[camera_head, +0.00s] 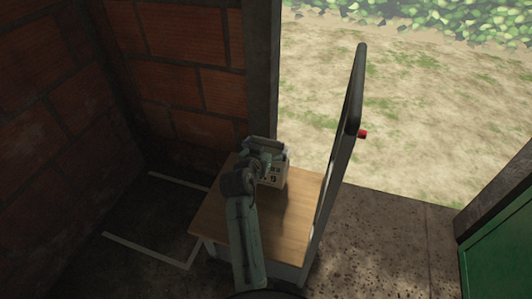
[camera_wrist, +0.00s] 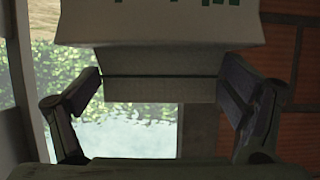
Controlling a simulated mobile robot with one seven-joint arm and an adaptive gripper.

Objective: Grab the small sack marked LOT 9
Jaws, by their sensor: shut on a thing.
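A small pale sack (camera_head: 273,173) with dark markings is at the far end of a wooden top (camera_head: 215,222) in the head view. My gripper (camera_head: 264,152) is at it, and my arm covers part of it. In the wrist view the sack (camera_wrist: 160,62) spans the space between the two fingers of my gripper (camera_wrist: 162,88), which is shut on it. Green print shows at the upper edge of that view, cut off, so I cannot read it. I cannot tell whether the sack's underside touches the wooden top.
A tall dark-edged upright panel (camera_head: 345,130) with a red knob (camera_head: 363,134) stands along the wooden top's right side. A brick wall (camera_head: 180,50) and post (camera_head: 261,70) are behind. Open ground (camera_head: 430,110) lies outside. A green box-like thing (camera_head: 498,250) is at right.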

